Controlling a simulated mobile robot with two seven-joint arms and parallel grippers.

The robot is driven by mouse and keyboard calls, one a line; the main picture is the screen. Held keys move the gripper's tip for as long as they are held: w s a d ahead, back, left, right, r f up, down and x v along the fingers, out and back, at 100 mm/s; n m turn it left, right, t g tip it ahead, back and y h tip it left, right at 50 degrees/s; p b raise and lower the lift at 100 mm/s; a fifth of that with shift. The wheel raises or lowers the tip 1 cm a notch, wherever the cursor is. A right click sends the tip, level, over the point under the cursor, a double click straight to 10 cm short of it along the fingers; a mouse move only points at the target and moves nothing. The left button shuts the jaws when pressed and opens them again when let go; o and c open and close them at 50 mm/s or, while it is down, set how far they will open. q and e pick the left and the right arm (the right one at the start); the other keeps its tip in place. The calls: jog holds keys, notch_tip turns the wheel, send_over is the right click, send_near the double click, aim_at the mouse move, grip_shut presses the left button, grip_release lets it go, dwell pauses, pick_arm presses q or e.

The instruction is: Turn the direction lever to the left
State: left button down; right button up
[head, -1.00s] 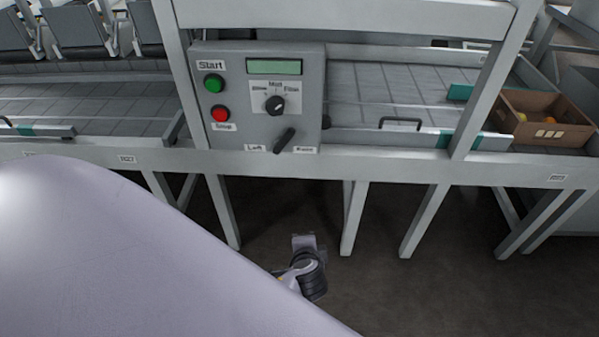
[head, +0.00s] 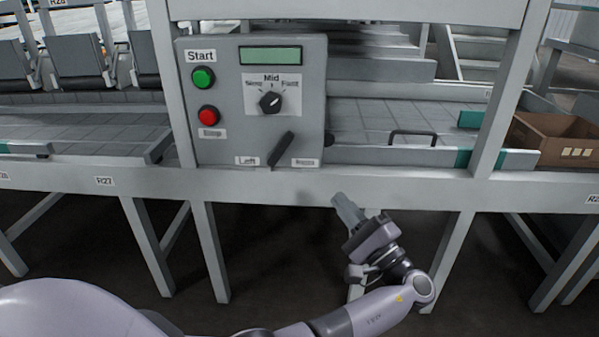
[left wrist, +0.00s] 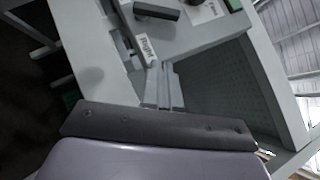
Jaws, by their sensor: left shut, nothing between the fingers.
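The direction lever (head: 282,149) is a dark bar low on the grey control panel (head: 225,110). It sits between the "Left" label (head: 247,161) and the right-hand label (head: 305,162), with its upper end leaning right. In the left wrist view the lever (left wrist: 157,10) shows at the top edge, near the "Right" label (left wrist: 146,48). My left gripper (head: 340,200) is shut and empty, below and right of the lever, in front of the frame beam and apart from the lever. Its fingers also show in the left wrist view (left wrist: 163,68). My right gripper is not in view.
The panel also holds a green start button (head: 203,78), a red stop button (head: 208,116), a speed knob (head: 270,101) and a display (head: 270,56). A horizontal beam (head: 420,190) runs below it. A brown crate (head: 550,145) stands at right.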

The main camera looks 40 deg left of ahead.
pick_arm(q)
send_near(287, 147)
jog(key=w+a, duration=0.3)
jog(key=w, duration=0.1)
jog(key=shift+s+a+r+b, duration=0.15)
jog(key=shift+a+r, duration=0.1)
jog(key=shift+a, duration=0.2)
jog(key=shift+s+a+r+b, duration=0.15)
jog(key=shift+a+r, duration=0.05)
jog(key=shift+a, duration=0.25)
jog(key=shift+s+a+r, duration=0.35)
jog(key=shift+a+r, duration=0.05)
jog(key=shift+a, duration=0.1)
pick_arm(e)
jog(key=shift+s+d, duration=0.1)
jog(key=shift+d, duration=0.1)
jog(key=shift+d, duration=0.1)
pick_arm(q)
jog(key=shift+r, duration=0.1)
jog(key=shift+n+g, duration=0.3)
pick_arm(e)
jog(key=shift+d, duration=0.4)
